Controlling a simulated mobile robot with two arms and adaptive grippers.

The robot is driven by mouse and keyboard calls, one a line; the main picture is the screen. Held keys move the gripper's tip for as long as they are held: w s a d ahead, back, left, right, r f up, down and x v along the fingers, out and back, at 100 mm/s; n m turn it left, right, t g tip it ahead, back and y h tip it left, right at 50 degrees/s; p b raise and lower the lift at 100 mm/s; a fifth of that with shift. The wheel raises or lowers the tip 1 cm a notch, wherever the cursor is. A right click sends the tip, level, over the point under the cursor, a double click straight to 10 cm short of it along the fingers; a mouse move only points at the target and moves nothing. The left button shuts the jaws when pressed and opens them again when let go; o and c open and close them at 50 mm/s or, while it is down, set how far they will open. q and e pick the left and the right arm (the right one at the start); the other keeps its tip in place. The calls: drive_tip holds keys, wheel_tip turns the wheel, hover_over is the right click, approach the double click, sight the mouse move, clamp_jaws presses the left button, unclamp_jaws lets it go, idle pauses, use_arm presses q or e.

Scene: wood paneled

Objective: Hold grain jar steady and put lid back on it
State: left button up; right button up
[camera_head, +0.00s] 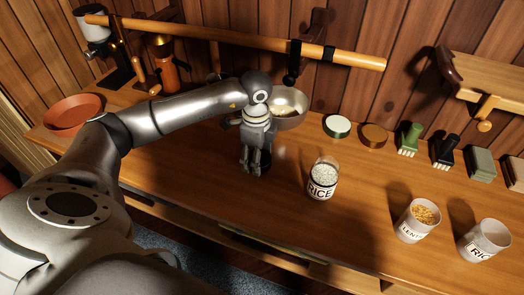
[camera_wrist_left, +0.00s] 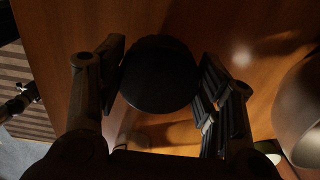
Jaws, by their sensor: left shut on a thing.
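My left gripper (camera_head: 256,168) is low over the counter, left of the rice jar. In the left wrist view its fingers (camera_wrist_left: 160,85) are shut on a dark round lid-like thing (camera_wrist_left: 160,72); in the head view the fingers mostly hide it. An open clear jar labelled RICE (camera_head: 322,180), full of white grains, stands upright on the counter, apart from the gripper. An open jar labelled LENT (camera_head: 415,222) and another open jar labelled RIC (camera_head: 485,241) stand further right. My right gripper is not in view.
A metal bowl (camera_head: 290,106) stands just behind my left gripper. Brushes (camera_head: 409,138) and small blocks (camera_head: 481,163) line the back right. A wooden rail (camera_head: 240,38) runs along the wall. The wooden counter (camera_head: 290,222) is clear in front of the rice jar.

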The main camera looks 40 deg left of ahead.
use_arm(q)
drive_tip(key=s+d+b, duration=0.1)
drive_tip(key=s, duration=0.3)
drive_tip(key=s+d+b, duration=0.1)
drive_tip(key=s, duration=0.3)
drive_tip(key=s+d+b, duration=0.1)
drive_tip(key=s, duration=0.3)
drive_tip(key=shift+s, duration=0.4)
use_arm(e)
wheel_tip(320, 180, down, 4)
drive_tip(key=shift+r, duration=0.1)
